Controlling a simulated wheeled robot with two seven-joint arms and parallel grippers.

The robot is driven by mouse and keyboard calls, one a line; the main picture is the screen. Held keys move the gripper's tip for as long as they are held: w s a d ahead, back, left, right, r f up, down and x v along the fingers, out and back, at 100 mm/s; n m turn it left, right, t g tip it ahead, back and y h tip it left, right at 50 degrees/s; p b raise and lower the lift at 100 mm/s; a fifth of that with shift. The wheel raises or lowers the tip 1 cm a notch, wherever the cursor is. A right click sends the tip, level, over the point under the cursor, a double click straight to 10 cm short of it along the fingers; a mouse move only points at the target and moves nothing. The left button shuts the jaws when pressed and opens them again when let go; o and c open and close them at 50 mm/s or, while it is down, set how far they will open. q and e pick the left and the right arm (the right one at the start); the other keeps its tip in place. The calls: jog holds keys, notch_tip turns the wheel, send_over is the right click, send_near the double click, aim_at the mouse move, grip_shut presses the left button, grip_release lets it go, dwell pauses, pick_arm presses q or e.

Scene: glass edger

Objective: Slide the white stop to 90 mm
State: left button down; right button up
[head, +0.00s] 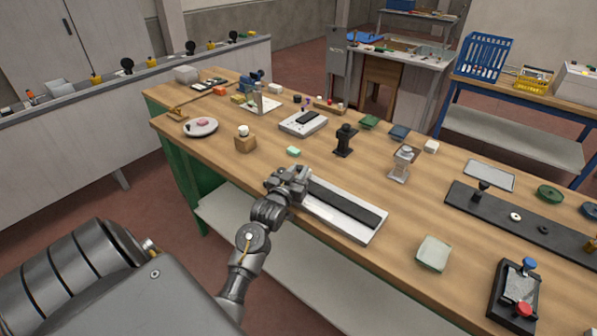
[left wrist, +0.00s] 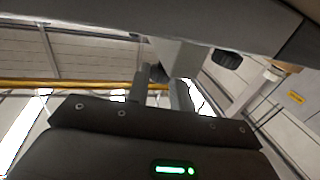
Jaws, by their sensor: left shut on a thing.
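A white rail with a black strip along it (head: 345,204) lies near the front edge of the wooden bench in the head view. My left gripper (head: 288,182) is at its far-left end and covers that end. In the left wrist view, the gripper's fingers (left wrist: 165,92) are shut on a pale block (left wrist: 180,57), which looks like the white stop. In the head view the stop is hidden by the gripper. No millimetre marks can be read, so its position cannot be told. My right gripper is not in view.
A small green block (head: 293,151) and a wooden block (head: 245,144) lie behind the gripper. A black stand (head: 345,140) and a metal clamp-like device (head: 403,163) stand behind the rail.

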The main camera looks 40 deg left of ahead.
aim_at(309, 177)
pick_arm(q)
jog(key=shift+d, duration=0.1)
jog(key=d+p, duration=0.1)
jog(key=d, duration=0.3)
jog(key=c, duration=1.2)
grip_release()
jog(key=b+v, duration=0.2)
jog(key=v, duration=0.8)
jog(key=shift+s+b, duration=0.35)
